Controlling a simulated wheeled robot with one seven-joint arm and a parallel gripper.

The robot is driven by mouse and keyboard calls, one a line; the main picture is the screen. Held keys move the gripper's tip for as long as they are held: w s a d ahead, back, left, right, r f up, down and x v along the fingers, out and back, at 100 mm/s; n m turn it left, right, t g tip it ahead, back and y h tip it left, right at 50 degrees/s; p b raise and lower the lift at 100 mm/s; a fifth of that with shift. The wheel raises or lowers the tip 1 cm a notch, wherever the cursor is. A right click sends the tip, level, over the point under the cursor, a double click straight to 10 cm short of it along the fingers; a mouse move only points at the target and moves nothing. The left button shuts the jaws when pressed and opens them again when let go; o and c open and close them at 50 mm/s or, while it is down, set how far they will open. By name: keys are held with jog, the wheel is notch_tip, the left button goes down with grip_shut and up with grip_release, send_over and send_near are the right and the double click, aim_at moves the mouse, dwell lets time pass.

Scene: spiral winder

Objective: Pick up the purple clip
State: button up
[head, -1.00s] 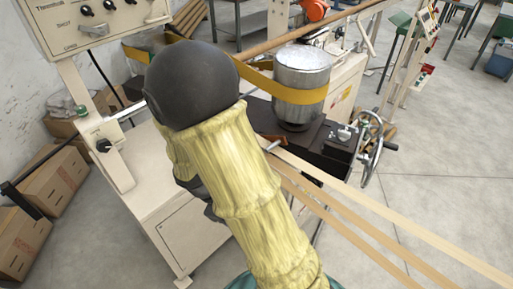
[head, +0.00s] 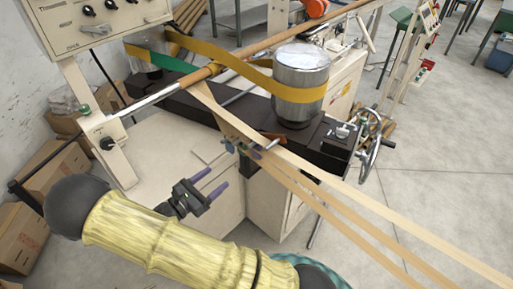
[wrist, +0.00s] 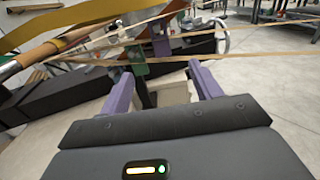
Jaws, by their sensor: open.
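A cluster of small coloured clips sits by the tan paper strips at the front of the winder. A bluish-purple piece, apparently the purple clip (head: 256,150), shows at the right of this cluster, beside green ones; it is too small to tell its exact shape. The wrist view shows both fingers (wrist: 160,72).
Tan paper strips (head: 385,201) stretch from the winder toward the lower right. A metal cylinder (head: 301,72) with a yellow belt stands on the dark bed. A handwheel (head: 370,135) is at right. A cream control post (head: 105,145) and cardboard boxes (head: 57,187) are at left.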

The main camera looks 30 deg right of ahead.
jog(key=p, duration=0.5)
send_near(252, 149)
jog(key=d+r, duration=0.2)
jog(key=d, duration=0.1)
jog(key=shift+s+d+b, duration=0.2)
jog(key=shift+d+b, duration=0.1)
jog(key=p+x, duration=0.3)
jog(key=x, duration=0.2)
jog(key=shift+w+d+r, duration=0.1)
jog(key=shift+w+r, duration=0.05)
jog(key=c, duration=1.1)
